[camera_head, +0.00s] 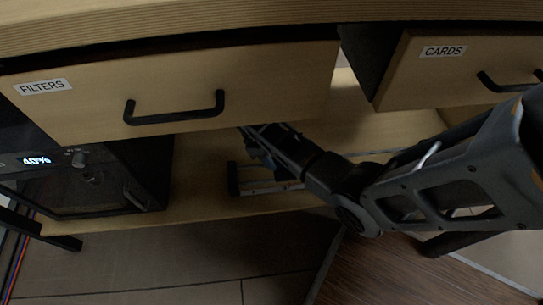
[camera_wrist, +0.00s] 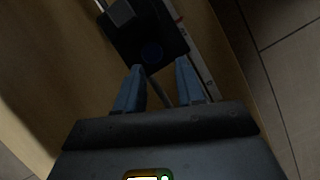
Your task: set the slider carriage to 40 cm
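The slider (camera_head: 275,188) is a pale double rail with a dark end block (camera_head: 233,178), lying on the low wooden shelf under the drawers in the head view. In the wrist view, a black plate with a round blue knob, seemingly the carriage (camera_wrist: 130,40), sits by the rail (camera_wrist: 203,72). My gripper (camera_wrist: 160,72) has two blue fingers spread apart with nothing between them, pointing at the knob. They appear just short of it; contact cannot be told. In the head view, my gripper (camera_head: 262,150) is over the rail and partly hides it. No scale reading is legible.
The FILTERS drawer (camera_head: 180,88) juts out above my gripper, and the CARDS drawer (camera_head: 455,65) is at the right. A dark cabinet (camera_head: 95,180) with a "40%" display stands left of the slider. Floor in front of the shelf is clear.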

